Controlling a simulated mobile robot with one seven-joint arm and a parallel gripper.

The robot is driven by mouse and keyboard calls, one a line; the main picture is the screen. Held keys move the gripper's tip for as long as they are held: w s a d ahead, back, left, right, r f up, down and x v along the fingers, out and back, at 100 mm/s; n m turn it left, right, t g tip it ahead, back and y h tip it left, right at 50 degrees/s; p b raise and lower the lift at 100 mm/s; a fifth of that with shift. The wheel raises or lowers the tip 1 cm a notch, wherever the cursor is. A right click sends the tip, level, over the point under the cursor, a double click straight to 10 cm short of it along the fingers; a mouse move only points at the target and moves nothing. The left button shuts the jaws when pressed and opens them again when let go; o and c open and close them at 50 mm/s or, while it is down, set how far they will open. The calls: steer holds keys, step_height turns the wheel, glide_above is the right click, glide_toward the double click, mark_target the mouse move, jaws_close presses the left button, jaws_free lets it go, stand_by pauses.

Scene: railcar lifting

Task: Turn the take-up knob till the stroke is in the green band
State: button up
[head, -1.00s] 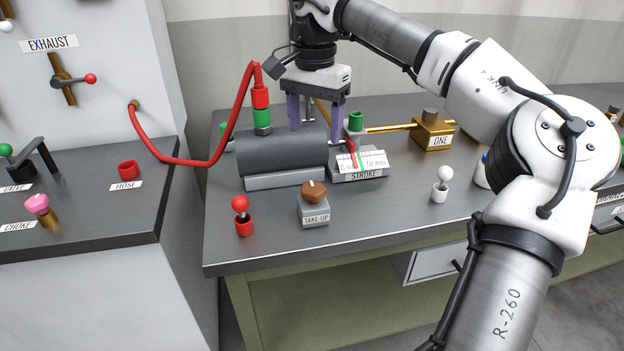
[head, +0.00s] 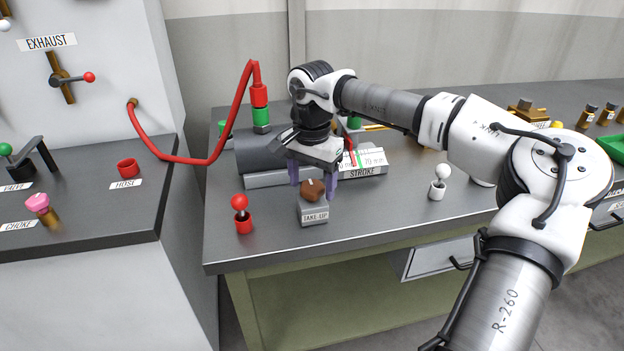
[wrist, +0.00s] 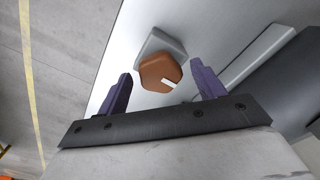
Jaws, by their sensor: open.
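The brown take-up knob (head: 312,189) sits on top of the grey block labelled TAKE-UP (head: 314,209), near the front of the bench. It also shows in the wrist view (wrist: 160,71), with a white mark on its edge. My gripper (head: 313,187) is open above the knob, its purple fingers to either side. In the wrist view the knob lies ahead of and between the fingertips, apart from both. The STROKE gauge (head: 362,173) stands behind to the right. Its white scale shows a green band and red marks, but my gripper and wrist partly hide it, so the reading cannot be told.
A dark cylinder (head: 258,150) lies behind the knob, with a red hose (head: 239,105) joined to a green-and-red coupling. The bench front is clear.

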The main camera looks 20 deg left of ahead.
steer(key=c, duration=1)
steer(key=shift+m, duration=0.4)
